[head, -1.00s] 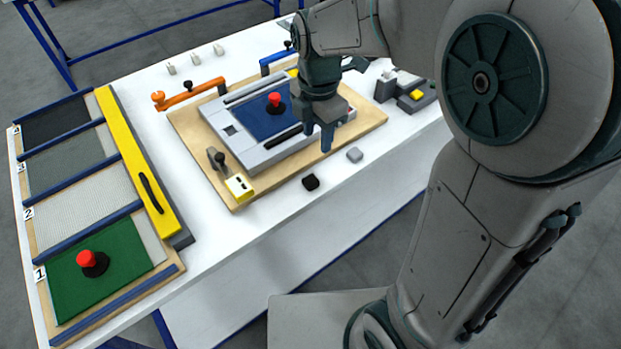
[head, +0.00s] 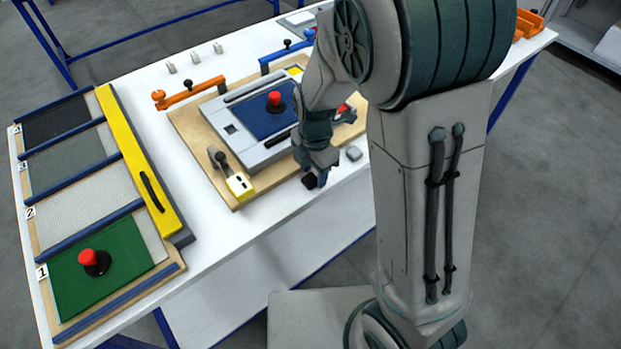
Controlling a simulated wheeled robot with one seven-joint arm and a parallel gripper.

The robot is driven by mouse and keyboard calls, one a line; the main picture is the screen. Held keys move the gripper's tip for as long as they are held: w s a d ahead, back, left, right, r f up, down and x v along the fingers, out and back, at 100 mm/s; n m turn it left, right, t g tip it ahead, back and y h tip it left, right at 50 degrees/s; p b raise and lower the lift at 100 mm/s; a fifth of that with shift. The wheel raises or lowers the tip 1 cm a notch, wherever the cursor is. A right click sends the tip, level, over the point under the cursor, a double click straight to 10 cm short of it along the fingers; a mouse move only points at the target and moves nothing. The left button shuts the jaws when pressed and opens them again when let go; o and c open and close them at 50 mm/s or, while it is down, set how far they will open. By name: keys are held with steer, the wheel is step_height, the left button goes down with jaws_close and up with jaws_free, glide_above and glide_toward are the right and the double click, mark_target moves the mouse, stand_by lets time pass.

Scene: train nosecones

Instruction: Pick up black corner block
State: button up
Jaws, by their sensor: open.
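The black corner block (head: 309,182) lies on the white table near its front edge, just in front of the wooden board. My gripper (head: 318,179) points down right at the block and partly covers it. Its jaws are open. I cannot tell whether the fingers are around the block or still above it. A grey block (head: 353,153) of similar size lies to the right of my gripper.
At left stands a rack (head: 135,155) with numbered sheets. White table is bare between rack and board.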

steer(key=shift+f, duration=0.4)
steer(key=shift+c, duration=0.3)
steer(key=c, duration=0.7)
steer(key=shift+r, duration=0.2)
